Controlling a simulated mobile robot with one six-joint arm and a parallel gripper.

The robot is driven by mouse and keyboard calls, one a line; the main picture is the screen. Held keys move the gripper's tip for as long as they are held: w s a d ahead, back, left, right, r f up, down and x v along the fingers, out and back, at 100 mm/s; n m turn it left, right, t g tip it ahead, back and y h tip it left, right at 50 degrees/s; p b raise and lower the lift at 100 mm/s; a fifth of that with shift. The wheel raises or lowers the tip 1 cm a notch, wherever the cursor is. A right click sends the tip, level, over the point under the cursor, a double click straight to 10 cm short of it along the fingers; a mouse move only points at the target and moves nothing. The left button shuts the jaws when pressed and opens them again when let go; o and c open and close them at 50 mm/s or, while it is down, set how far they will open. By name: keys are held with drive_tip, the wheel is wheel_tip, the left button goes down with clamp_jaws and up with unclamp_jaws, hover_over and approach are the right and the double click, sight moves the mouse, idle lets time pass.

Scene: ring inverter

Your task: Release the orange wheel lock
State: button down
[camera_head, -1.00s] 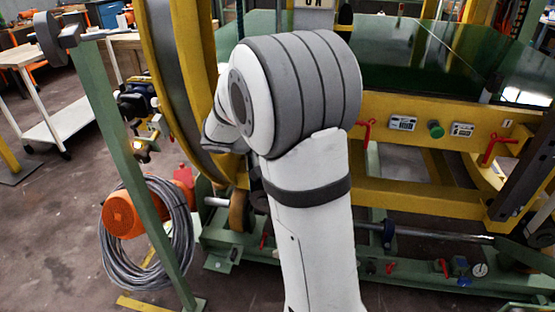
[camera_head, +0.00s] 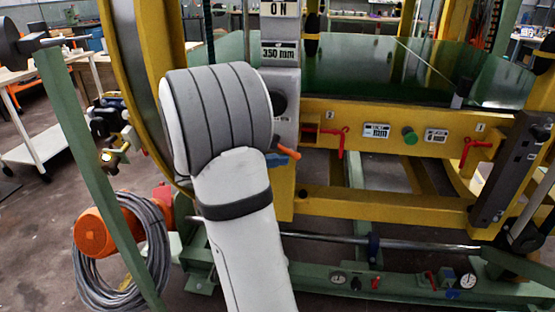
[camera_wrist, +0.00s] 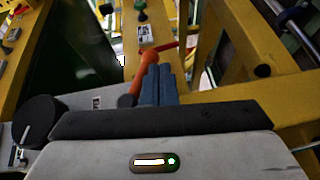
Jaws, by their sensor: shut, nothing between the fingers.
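The orange wheel lock is a lever (camera_wrist: 147,66) with a dark round hub at its lower end in the wrist view. It stands just left of my gripper's fingers. In the head view its orange end (camera_head: 289,153) shows at the right edge of my arm, beside the grey panel; the rest is hidden. My gripper (camera_wrist: 158,70) has blue fingers, which are shut with nothing between them. They lie close alongside the lever; I cannot tell whether they touch it. In the head view only a small bluish part of the gripper (camera_head: 276,159) shows behind my arm.
A yellow frame beam (camera_head: 400,195) crosses the machine, with red handles (camera_head: 340,140) and a green knob (camera_head: 409,135) above. A black knob (camera_wrist: 36,118) is at the left in the wrist view. A cable coil (camera_head: 130,265) hangs at left.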

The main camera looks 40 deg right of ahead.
idle(0.7)
drive_tip(key=w+a+f, duration=0.3)
drive_tip(key=w+a, duration=0.2)
drive_tip(key=a, duration=0.5)
drive_tip(key=shift+w+a+b, duration=0.25)
drive_tip(key=shift+a+b, duration=0.1)
drive_tip(key=shift+b, duration=0.1)
drive_tip(key=shift+f, duration=0.1)
